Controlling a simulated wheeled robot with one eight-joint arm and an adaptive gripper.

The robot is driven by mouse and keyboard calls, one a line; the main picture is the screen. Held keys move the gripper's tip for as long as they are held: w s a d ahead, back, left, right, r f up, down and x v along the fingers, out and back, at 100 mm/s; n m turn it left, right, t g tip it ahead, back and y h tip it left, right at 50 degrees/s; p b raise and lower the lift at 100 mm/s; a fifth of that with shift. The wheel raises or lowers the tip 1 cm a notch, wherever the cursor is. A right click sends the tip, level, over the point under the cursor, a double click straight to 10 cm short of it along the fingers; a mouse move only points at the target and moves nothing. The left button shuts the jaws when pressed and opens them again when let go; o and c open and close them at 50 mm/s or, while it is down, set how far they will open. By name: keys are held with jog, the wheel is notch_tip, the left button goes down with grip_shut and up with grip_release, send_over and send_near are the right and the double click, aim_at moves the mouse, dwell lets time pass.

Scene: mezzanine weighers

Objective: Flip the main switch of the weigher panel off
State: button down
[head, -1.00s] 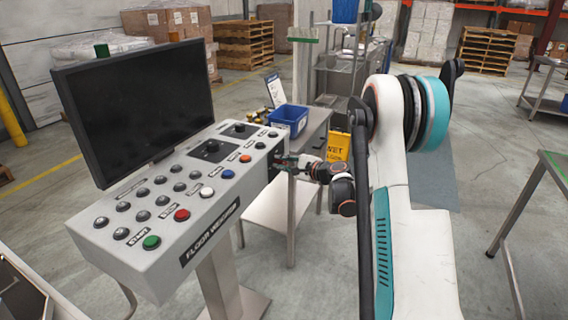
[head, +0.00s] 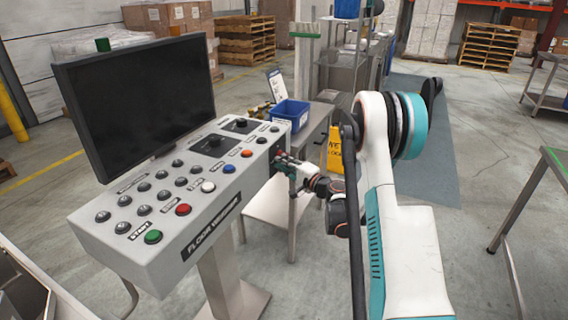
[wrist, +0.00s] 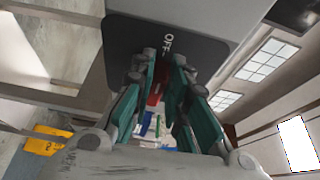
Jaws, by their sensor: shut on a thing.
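The weigher panel (head: 165,220) is a grey console labelled FLOOR WEIGHER, with a dark monitor behind its buttons. My gripper (head: 283,163) is at the panel's right end face. In the wrist view its two teal-sided fingers (wrist: 162,72) stand close on either side of a red piece (wrist: 154,92), which appears to be the main switch's handle. The jaws are shut on it. A dark switch plate (wrist: 125,38) with the word OFF lies just beyond the fingertips. The fingers cover most of the switch, so its exact position is hard to tell.
A blue bin (head: 290,114) stands on a metal side table (head: 318,125) behind the gripper. A yellow wet-floor sign (head: 335,150) stands beyond it. A green-edged table (head: 556,165) is at the right. Open floor lies between.

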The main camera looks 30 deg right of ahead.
dwell(0.4)
jog(key=c, duration=1.6)
grip_release()
jog(key=shift+o, duration=0.2)
jog(key=v, duration=1.2)
jog(key=shift+w, duration=0.1)
